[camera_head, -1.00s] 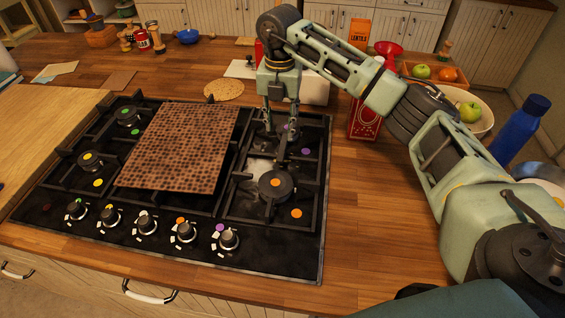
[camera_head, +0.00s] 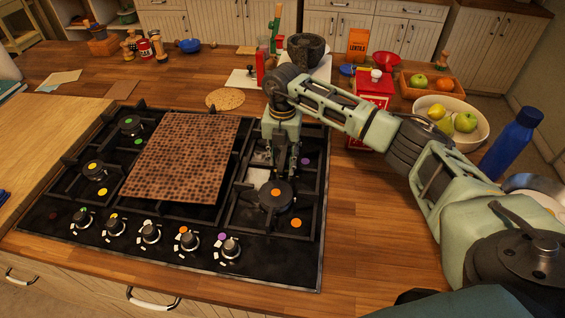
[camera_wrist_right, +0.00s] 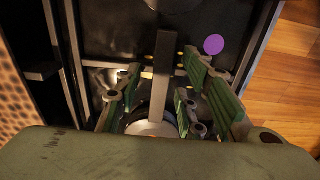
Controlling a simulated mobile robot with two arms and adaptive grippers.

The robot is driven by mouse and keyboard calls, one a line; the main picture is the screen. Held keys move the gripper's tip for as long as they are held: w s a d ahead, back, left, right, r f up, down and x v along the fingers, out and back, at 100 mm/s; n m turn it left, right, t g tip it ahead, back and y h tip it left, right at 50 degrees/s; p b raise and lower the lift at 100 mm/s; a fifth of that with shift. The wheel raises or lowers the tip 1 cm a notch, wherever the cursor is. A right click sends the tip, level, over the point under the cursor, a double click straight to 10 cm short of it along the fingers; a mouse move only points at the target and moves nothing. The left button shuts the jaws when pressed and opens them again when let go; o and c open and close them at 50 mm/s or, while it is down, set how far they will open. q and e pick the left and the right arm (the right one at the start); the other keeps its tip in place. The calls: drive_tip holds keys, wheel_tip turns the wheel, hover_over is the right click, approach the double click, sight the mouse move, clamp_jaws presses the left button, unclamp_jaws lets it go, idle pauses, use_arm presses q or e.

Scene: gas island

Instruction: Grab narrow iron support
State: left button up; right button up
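The narrow iron support (camera_head: 321,195) is the black grate on the right side of the hob (camera_head: 60,232). One of its bars (camera_wrist_right: 163,70) runs up the middle of the right wrist view. My right gripper (camera_head: 283,177) points down over this grate, behind the front right burner (camera_head: 275,194). In the right wrist view its green-padded fingers (camera_wrist_right: 162,92) are spread, one pair on each side of the bar. I cannot tell whether they touch it. The lower finger parts are hard to see in the head view. My left gripper is not in view.
A brown perforated board (camera_head: 180,158) lies over the hob's middle, close left of my right gripper. Behind the hob are a round flatbread (camera_head: 225,99), a red box (camera_head: 372,95) and a dark mortar (camera_head: 306,50).

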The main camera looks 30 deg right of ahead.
drive_tip(key=shift+f, duration=0.25)
idle(0.3)
clamp_jaws()
idle(0.4)
idle(0.3)
drive_tip(key=shift+w+r, duration=0.1)
drive_tip(key=shift+r, duration=0.05)
